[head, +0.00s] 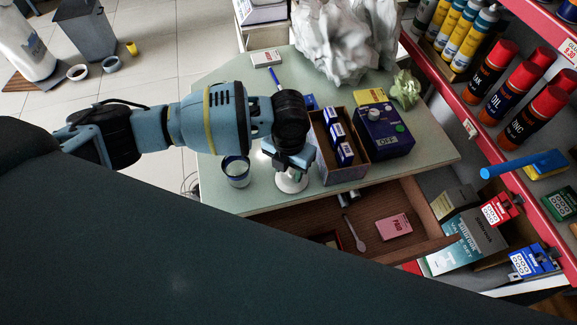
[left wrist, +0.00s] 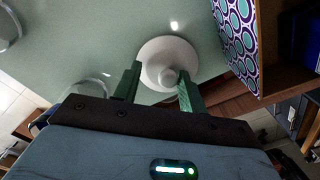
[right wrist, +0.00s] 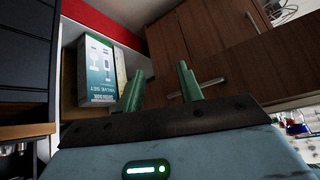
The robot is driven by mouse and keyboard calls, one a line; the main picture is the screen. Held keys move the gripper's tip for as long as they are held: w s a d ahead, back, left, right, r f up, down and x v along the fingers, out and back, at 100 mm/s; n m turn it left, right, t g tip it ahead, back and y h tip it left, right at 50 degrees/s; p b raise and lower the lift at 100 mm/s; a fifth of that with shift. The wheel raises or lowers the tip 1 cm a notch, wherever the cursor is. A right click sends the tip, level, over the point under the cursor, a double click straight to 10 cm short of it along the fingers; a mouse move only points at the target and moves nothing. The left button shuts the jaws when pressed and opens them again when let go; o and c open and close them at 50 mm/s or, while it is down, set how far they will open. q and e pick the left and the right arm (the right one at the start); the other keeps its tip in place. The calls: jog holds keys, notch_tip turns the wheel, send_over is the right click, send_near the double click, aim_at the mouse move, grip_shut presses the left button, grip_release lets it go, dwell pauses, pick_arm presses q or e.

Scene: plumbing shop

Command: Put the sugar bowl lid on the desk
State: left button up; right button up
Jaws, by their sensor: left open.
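The sugar bowl lid (left wrist: 165,52), a white round piece with a small knob, lies on the pale green desk (head: 225,100) near its front edge. In the head view the lid (head: 291,183) shows just below my left gripper (head: 289,160), which partly covers it. In the left wrist view my left gripper (left wrist: 158,74) is open, its green fingers on either side of the knob. I cannot tell whether they touch it. No separate bowl is seen. My right gripper (right wrist: 164,70) is open and empty in the right wrist view, facing cabinet fronts.
A glass (head: 236,172) stands left of the lid. A patterned box (head: 343,172) with blue packets stands close to its right, beside a dark blue device (head: 384,130). An open drawer (head: 330,212) below holds a spoon (head: 354,233) and a pink box (head: 394,226).

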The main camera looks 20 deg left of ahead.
pick_arm(q)
notch_tip(320, 180, up, 12)
jog(key=p, duration=0.1)
dwell(0.4)
jog(key=shift+r, duration=0.1)
